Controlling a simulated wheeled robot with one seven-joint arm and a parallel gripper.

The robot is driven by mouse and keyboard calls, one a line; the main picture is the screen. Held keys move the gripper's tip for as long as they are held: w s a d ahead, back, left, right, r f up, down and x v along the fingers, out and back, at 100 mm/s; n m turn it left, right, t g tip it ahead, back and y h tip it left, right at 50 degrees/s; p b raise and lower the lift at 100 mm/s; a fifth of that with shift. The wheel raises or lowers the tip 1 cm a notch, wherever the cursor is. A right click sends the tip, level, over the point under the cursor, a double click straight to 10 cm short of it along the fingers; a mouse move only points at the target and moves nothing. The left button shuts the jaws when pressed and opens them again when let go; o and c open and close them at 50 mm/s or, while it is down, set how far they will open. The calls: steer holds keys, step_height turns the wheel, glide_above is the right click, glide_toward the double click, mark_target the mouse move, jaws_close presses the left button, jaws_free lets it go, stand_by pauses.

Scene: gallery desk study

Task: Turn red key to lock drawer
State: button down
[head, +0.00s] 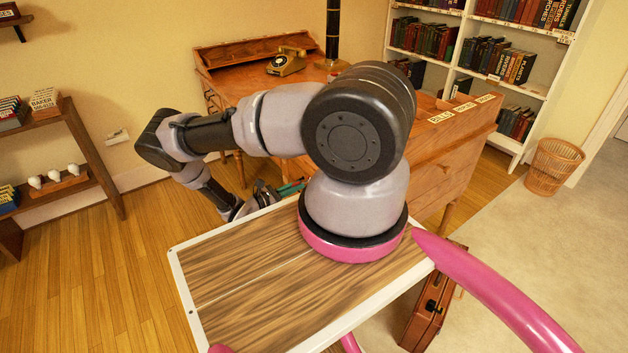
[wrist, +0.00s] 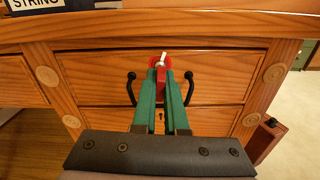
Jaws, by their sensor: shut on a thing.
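In the wrist view, the red key (wrist: 162,62) is at the tips of my gripper (wrist: 162,76), whose green fingers are shut on it. A small pale piece shows at its top. The key is in front of the upper wooden drawer (wrist: 95,78), near the top middle of its face. The fingers hide part of the key and any lock behind it, so I cannot tell whether it sits in a keyhole or how far it is turned. In the head view, the green fingers (head: 291,187) show beside the desk, partly behind my arm; the key is hidden there.
A dark keyhole (wrist: 161,115) shows on the lower drawer. The desk (head: 445,150) carries a telephone (head: 287,62). A brown case (head: 432,305) stands near the desk. A wicker basket (head: 553,166) is at the right. Floor at left is clear.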

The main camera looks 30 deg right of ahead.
steer(key=shift+n, duration=0.6)
steer(key=shift+n, duration=1)
steer(key=shift+c, duration=2)
jaws_free()
steer(key=m, duration=0.2)
steer(key=shift+m, duration=0.3)
steer(key=shift+a, duration=0.25)
